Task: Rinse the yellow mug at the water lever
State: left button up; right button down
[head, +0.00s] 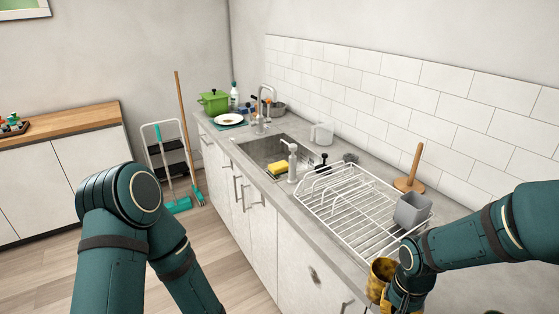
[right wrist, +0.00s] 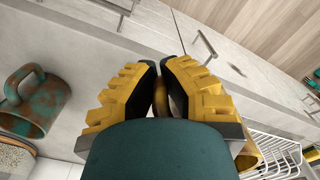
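The yellow mug (head: 379,277), mottled with brown, is in my right gripper (head: 398,301) at the counter's front edge, beside the near end of the wire rack. In the right wrist view my right gripper (right wrist: 160,88) is closed around a yellow-brown handle (right wrist: 161,100); part of the mug (right wrist: 247,157) shows behind the right finger. A pale upright fitting (head: 292,161) stands at the sink's near end. I cannot tell which is the water lever. My left arm is low at the left; its gripper is out of view.
The white wire rack (head: 345,205) holds a grey cup (head: 412,210). A clear jug (head: 322,133) and a wooden holder (head: 409,182) stand along the wall. A brown-green mug (right wrist: 32,103) is left in the wrist view.

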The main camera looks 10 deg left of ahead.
aim_at(252, 123)
jog(key=i+j, duration=2.65)
jog(key=j, duration=0.2)
